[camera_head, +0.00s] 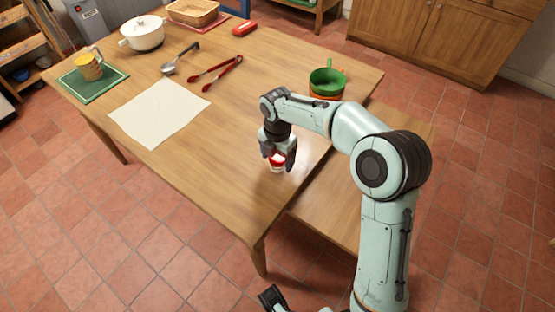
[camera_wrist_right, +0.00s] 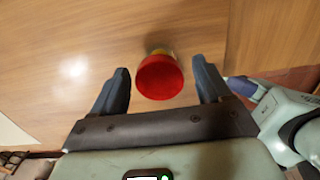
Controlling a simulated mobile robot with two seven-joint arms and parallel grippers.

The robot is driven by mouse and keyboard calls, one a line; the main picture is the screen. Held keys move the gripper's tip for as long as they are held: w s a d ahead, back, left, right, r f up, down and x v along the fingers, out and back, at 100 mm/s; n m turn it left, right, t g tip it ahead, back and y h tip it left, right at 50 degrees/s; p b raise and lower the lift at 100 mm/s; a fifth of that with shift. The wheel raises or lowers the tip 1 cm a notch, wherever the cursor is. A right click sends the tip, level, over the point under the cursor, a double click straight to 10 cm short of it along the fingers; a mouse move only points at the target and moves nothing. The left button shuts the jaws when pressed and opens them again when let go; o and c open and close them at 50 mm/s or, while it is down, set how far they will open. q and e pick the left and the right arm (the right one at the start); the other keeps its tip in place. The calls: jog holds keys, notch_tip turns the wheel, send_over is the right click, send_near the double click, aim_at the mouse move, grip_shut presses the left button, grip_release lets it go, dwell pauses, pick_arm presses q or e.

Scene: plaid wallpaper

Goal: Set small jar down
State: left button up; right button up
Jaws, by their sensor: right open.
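The small jar (camera_head: 277,160) has a red lid and a pale body. It is at the wooden table's (camera_head: 215,150) right-hand part, under my right gripper (camera_head: 278,158). In the right wrist view the jar's round red lid (camera_wrist_right: 159,77) lies between the two dark fingertips of my right gripper (camera_wrist_right: 162,78). The fingers are open, with a gap on each side of the lid. The lid hides most of the jar's body, and its contact with the table is hard to see.
The table around the jar is clear. A bench (camera_head: 335,205) stands alongside.

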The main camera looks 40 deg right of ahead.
aim_at(277, 158)
notch_tip(277, 158, up, 10)
jog(key=p, duration=0.2)
jog(key=shift+r, duration=0.2)
dwell(0.4)
